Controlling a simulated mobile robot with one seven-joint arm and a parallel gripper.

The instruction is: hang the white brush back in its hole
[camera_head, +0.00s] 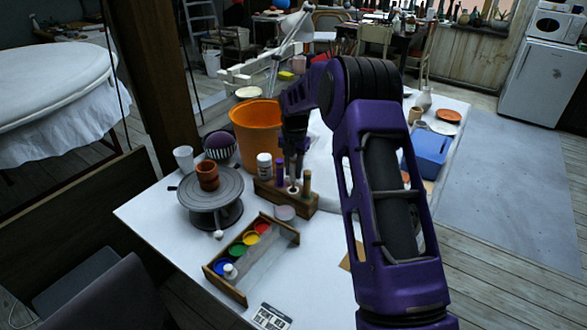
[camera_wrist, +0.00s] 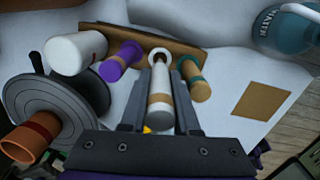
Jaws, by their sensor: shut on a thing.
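The white brush (camera_wrist: 160,82), with a tan band, is between the two fingers of my gripper (camera_wrist: 160,118), which is shut on it. The far end of the brush reaches the wooden holder (camera_wrist: 140,38) in the wrist view. I cannot tell whether that end is inside a hole or just above it. In the head view my gripper (camera_head: 293,160) is over the holder (camera_head: 300,202). A purple-handled tool (camera_wrist: 122,60) and a tan-handled tool (camera_wrist: 196,82) stand in the holder on either side of the brush.
A white bottle (camera_head: 264,165) stands close to the holder. A turntable (camera_head: 215,192) with terracotta pots and an orange bucket (camera_head: 255,122) are nearby. A paint tray (camera_head: 262,262) lies in front. A blue box (camera_head: 428,152) stands to the right.

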